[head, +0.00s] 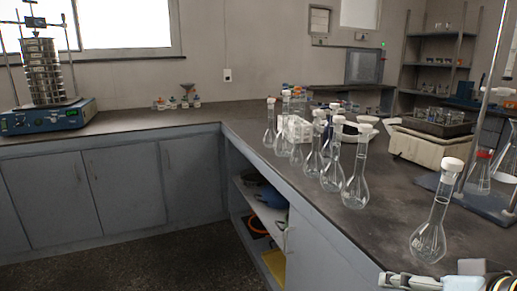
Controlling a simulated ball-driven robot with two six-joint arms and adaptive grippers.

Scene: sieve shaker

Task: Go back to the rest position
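My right gripper (425,282) shows only in part at the bottom right edge of the head view, low beside the bench edge and in front of the nearest flask. It is cut off by the frame, so its opening and anything between its fingers cannot be made out. My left gripper is not in view. The sieve shaker (44,85), a stack of metal sieves on a blue base, stands on the bench at the far left, well away from my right gripper.
Several stoppered volumetric flasks (355,185) line the right bench; the nearest flask (429,240) stands close to my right gripper. A retort stand (470,195) and a balance-like white box (430,148) stand behind. The floor (150,262) ahead is clear.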

